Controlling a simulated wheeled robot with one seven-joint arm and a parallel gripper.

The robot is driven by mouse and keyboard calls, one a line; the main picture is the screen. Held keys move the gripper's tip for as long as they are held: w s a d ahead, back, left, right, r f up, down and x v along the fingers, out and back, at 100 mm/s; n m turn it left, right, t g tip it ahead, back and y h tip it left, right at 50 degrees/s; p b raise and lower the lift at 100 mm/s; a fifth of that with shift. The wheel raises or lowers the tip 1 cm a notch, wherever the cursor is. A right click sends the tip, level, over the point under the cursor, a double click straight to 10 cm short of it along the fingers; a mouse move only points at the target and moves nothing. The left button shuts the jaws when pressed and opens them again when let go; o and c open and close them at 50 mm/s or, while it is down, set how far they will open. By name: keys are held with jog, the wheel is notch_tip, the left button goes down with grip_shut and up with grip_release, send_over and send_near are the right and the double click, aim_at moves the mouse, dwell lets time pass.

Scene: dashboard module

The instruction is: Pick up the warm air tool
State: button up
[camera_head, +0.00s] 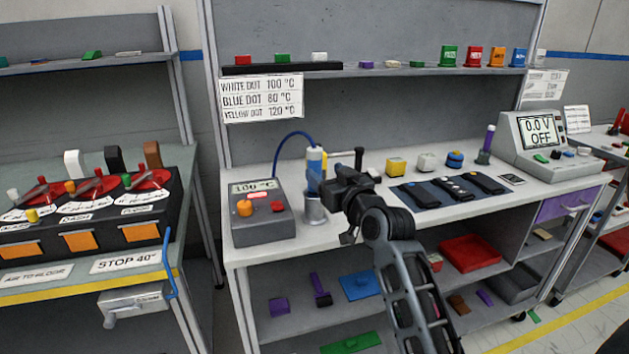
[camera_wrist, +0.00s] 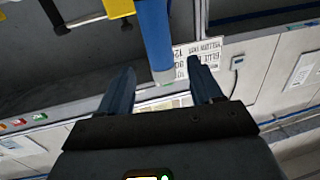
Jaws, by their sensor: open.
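My gripper (camera_head: 328,188) is open, just right of the tool at handle height. In the wrist view a blue cylindrical part of the tool (camera_wrist: 154,38) shows just beyond the gap between my open fingers (camera_wrist: 160,88). A yellow part is beside it. I cannot tell whether the fingers touch it.
The control box reads 100 °C. To the right on the bench are yellow, white and blue blocks (camera_head: 396,166), dark strips (camera_head: 455,190) and a meter (camera_head: 545,145) reading 0.0 V OFF. A shelf with a temperature sign (camera_head: 262,98) is above. Another bench stands left.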

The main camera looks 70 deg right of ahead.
jog(key=p+x, duration=0.1)
jog(key=x, duration=0.5)
jog(key=shift+w+d+r+p, duration=0.1)
jog(key=shift+w+d+p, duration=0.1)
jog(key=shift+w+p, duration=0.15)
jog(key=shift+s, duration=0.1)
jog(key=shift+c, duration=0.2)
jog(key=c, duration=1)
notch_tip(320, 180, up, 10)
jog(key=shift+f, duration=0.15)
notch_tip(320, 180, up, 9)
jog(key=p, duration=0.6)
send_over(318, 165)
jog(key=x, duration=0.2)
jog(key=shift+s+a+f, duration=0.1)
